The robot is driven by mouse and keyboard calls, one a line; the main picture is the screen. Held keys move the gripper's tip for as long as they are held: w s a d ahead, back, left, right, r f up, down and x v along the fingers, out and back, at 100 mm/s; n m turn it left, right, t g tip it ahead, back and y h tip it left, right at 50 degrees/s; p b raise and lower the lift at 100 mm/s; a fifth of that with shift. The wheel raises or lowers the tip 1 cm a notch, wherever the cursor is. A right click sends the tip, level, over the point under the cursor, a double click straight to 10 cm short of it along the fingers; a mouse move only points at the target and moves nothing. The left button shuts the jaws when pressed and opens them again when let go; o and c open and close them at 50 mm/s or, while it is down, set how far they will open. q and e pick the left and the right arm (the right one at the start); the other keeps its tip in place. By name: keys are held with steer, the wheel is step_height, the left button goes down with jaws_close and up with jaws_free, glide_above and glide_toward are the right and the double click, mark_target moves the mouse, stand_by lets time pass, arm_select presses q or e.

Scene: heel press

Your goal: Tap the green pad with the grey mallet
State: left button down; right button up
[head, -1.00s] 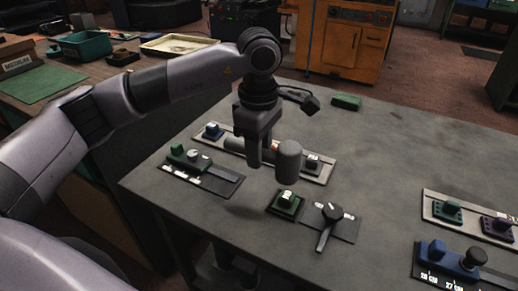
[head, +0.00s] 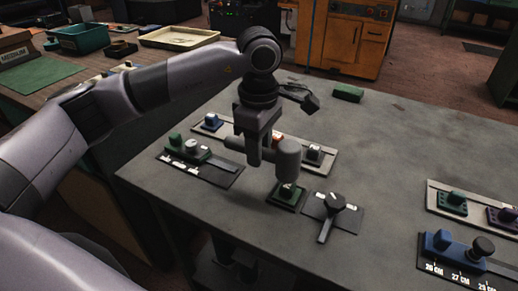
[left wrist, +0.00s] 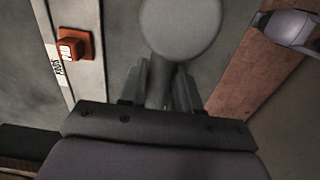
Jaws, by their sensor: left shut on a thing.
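The grey mallet (head: 288,160) is in my left gripper (head: 260,160), which is shut on its handle. The mallet's thick cylindrical head hangs upright to the right of the fingers, and its round top end (left wrist: 180,22) shows in the left wrist view. The green pad (head: 287,193) sits on a small dark base on the table, directly below the mallet head. The head's lower end overlaps the pad's top in the head view; I cannot tell whether they touch. My right gripper is not in view.
A black lever on a plate (head: 332,207) stands just right of the pad. Blue and purple fixtures (head: 455,250) are at right. The table's middle right is clear.

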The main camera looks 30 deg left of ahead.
arm_select(q)
steer(key=shift+r+p, duration=0.4)
steer(key=shift+r, duration=0.9)
steer(key=shift+r+p, duration=1.7)
steer(key=shift+r, duration=0.85)
steer(key=shift+f, duration=0.2)
